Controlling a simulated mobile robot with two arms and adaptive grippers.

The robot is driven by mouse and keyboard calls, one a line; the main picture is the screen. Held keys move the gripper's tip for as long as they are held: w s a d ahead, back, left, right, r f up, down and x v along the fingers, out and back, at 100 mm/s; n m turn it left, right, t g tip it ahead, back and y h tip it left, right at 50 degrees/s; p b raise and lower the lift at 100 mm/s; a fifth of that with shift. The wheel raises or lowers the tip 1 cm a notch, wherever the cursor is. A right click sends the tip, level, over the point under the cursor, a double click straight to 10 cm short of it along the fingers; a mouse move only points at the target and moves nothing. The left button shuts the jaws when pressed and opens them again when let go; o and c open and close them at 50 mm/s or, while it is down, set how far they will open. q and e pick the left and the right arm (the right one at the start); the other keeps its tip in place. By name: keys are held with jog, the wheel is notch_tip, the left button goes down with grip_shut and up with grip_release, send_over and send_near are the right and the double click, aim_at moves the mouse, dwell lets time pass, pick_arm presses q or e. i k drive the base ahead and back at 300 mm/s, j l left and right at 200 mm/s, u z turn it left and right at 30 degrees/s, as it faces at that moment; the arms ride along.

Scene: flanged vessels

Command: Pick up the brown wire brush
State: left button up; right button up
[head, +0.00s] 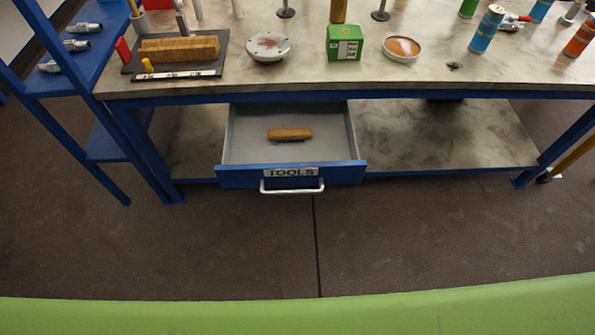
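A small brown block-shaped thing, which looks like the wire brush (290,134), lies in the open drawer (240,150) below the bench top. A thin dark strip, perhaps bristles, shows under its front edge. The drawer is pulled out, has a blue front labelled TOOLS and a silver handle. Neither of my grippers shows in the head view.
The bench top (420,72) above holds a wooden block on a dark board (178,50), a round grey flange (269,46), a green box (344,43), a shallow dish (401,47) and several cans. A blue shelf (75,50) stands left. The floor in front is clear.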

aim_at(280, 134)
jog(key=i+l+u, duration=0.2)
jog(key=l+u, duration=0.15)
jog(key=l, duration=0.15)
jog(key=i+l+u, duration=0.1)
jog(key=l+u, duration=0.65)
jog(key=l, duration=0.3)
